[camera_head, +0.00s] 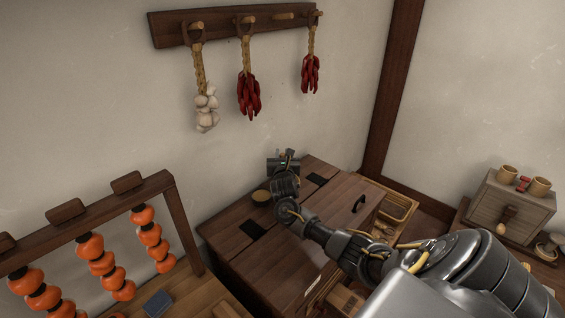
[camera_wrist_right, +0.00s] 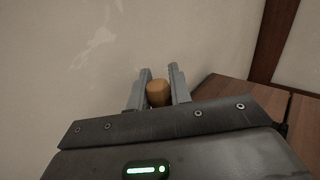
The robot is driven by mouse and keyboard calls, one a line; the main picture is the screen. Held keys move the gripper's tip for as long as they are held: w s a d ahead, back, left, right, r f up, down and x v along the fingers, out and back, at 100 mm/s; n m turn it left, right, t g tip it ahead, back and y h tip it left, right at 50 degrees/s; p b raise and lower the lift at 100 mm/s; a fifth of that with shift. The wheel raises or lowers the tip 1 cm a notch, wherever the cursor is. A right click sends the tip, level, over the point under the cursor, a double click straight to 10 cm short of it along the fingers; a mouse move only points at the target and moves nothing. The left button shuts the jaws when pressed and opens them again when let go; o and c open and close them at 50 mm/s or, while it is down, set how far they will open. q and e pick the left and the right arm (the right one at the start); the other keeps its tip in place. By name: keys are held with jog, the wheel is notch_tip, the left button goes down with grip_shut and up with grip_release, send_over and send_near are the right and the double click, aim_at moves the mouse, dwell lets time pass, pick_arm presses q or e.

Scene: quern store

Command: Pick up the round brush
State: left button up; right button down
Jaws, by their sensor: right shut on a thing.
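My right gripper (camera_head: 284,162) is above the back of a dark wooden chest, close to the wall. In the right wrist view its two fingers (camera_wrist_right: 158,72) are shut on a rounded brown wooden thing (camera_wrist_right: 158,93). This looks like part of the round brush; the rest of it is hidden by the gripper body. In the head view the hand hides most of what it holds. My left gripper is not in view.
The wooden chest (camera_head: 244,212) has dark inset patches, a black handle (camera_head: 360,204) and a round tan thing (camera_head: 261,195) on top. A peg rail (camera_head: 225,26) with garlic (camera_head: 206,108) and chillies hangs above. A rack of orange fruit (camera_head: 102,268) stands left; a small drawer box (camera_head: 510,209) stands right.

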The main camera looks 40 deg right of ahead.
notch_tip(320, 180, up, 9)
jog(key=b, duration=0.2)
jog(key=shift+f, duration=0.2)
dwell(1.6)
